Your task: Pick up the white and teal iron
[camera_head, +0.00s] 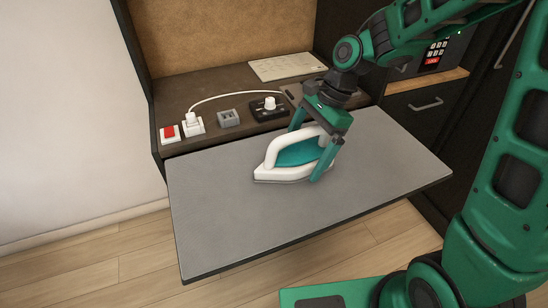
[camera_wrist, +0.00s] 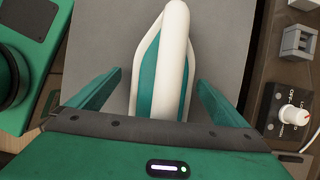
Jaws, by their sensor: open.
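The white and teal iron (camera_head: 283,160) rests on the grey board (camera_head: 230,220), its narrow tip toward the left in the head view. In the wrist view the iron's white handle (camera_wrist: 173,60) runs up the middle, with teal body on both sides of it. My gripper (camera_head: 308,153) is open above and around the iron, one finger on each side. In the wrist view my gripper's fingers (camera_wrist: 158,90) stand apart from the iron, with a gap on each side. The rear of the iron is hidden behind my gripper.
Behind the board is a dark counter (camera_head: 215,85) with a red switch (camera_head: 169,133), a white plug (camera_head: 193,124) with a cord, a grey block (camera_head: 229,118) and a black dial box (camera_head: 269,108). A paper sheet (camera_head: 287,66) lies further back. The board's left and front are clear.

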